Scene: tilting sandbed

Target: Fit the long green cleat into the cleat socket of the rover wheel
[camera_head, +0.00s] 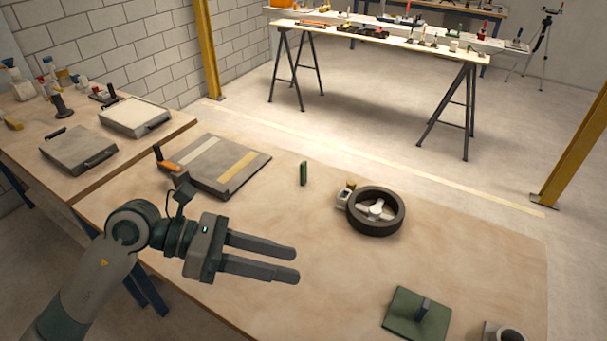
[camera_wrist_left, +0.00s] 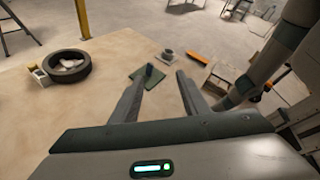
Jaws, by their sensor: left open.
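The long green cleat (camera_head: 303,173) is a small green bar standing upright on the wooden table, beyond my left gripper. The rover wheel (camera_head: 376,210) is a dark ring with a pale hub, lying flat to the right of the cleat. It also shows at the left of the left wrist view (camera_wrist_left: 67,66). I cannot make out its cleat socket. My left gripper (camera_head: 297,265) is open and empty above the table, left of and nearer than the wheel. Its two fingers (camera_wrist_left: 162,78) are spread in the left wrist view. My right gripper is not seen.
A small pale block (camera_head: 343,197) stands beside the wheel. A green pad (camera_head: 402,312) with a dark upright piece lies near the front right, by a grey cup (camera_head: 491,332). A flat panel with pale strips (camera_head: 207,165) lies at the back left.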

